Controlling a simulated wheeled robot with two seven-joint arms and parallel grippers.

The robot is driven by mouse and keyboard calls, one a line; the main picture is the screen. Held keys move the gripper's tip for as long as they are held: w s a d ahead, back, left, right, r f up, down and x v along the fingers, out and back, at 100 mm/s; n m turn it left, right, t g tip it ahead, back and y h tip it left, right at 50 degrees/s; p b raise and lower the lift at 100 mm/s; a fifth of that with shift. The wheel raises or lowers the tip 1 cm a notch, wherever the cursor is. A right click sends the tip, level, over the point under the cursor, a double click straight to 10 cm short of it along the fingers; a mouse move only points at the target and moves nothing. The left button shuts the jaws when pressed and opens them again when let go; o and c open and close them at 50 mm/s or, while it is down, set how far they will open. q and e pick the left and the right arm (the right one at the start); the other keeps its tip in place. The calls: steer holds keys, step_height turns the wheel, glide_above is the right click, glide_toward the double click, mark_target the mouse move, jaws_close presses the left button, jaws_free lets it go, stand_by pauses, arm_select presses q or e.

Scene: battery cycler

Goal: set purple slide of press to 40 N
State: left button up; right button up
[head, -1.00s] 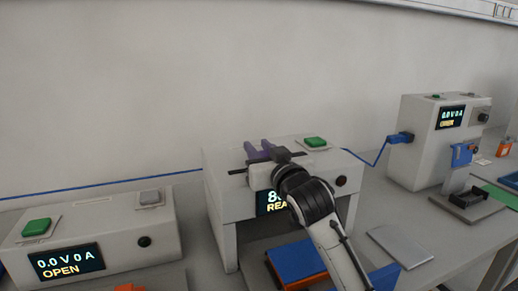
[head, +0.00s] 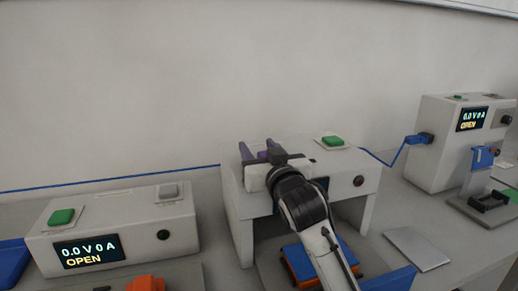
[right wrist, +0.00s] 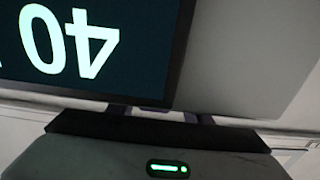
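The press (head: 355,190) is a light grey bench unit in the middle of the head view. My right gripper (head: 254,153) is at the left part of its top, with two purple parts beyond its dark bar. In the right wrist view they show at the dark bar (right wrist: 160,130), with a gap between them. Which purple belongs to the slide I cannot tell; the contact is hidden. The press display (right wrist: 85,45) reads 40, upside down, in the right wrist view; my arm mostly covers it in the head view. My left gripper is not in view.
A green button (head: 332,141) is on the press's top right. A cycler (head: 120,235) reading 0.0 V 0 A OPEN stands at left, and another box (head: 440,150) at right. A blue cable (head: 400,155) runs behind. A grey plate (head: 418,247) lies right of the press.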

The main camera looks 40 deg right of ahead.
steer(key=b+v, duration=0.1)
steer(key=v, duration=0.9)
steer(key=shift+s, duration=0.15)
